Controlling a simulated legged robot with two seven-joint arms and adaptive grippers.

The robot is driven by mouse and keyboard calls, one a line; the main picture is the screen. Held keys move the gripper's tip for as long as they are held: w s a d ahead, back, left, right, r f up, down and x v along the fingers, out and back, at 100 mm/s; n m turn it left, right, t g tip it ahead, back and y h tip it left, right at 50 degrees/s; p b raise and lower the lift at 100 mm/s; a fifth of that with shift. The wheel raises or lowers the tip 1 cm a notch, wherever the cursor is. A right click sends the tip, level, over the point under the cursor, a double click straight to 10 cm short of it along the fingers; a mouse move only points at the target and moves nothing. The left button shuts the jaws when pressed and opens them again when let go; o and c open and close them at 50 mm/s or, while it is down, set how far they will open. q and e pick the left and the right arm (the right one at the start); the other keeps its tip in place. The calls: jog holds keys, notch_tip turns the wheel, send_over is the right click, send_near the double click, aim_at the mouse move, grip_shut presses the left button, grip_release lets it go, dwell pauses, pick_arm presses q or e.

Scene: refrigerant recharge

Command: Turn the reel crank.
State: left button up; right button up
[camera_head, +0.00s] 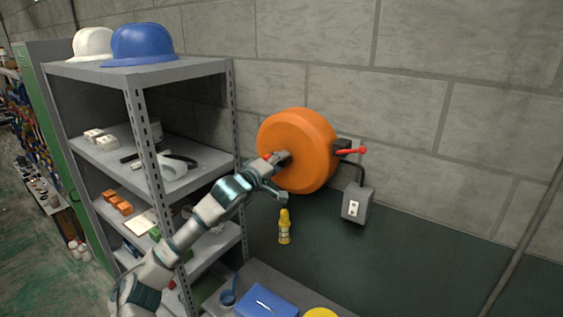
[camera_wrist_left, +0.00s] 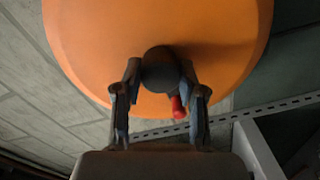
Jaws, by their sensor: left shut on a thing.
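The orange reel (camera_head: 312,150) is mounted on the block wall, and its round face fills much of the left wrist view (camera_wrist_left: 150,35). My left gripper (camera_head: 284,160) is at the face of the reel, shut on the crank. In the left wrist view the dark round crank knob (camera_wrist_left: 160,69) sits between the two fingers of the gripper (camera_wrist_left: 160,95). A small red part (camera_wrist_left: 178,106) shows just below the knob, beside the right finger. The fingers hide part of the crank in the head view. My right gripper is not in view.
A grey shelf unit (camera_head: 140,70) with hard hats on top stands left of the reel, close to my left arm. A red lever (camera_head: 350,151) and a grey switch box (camera_head: 357,203) are right of the reel. A yellow bottle (camera_head: 284,227) is below it.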

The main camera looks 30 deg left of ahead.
pick_arm(q)
jog(key=shift+w+d+f+m, duration=0.1)
jog(key=shift+d+f+m, duration=0.15)
jog(key=shift+m, duration=0.25)
jog(key=o, duration=1.1)
jog(key=shift+o, duration=0.2)
jog(key=shift+r, duration=0.2)
jog(key=s, duration=1.2)
jog(key=shift+r, duration=0.15)
jog(key=shift+a, duration=0.1)
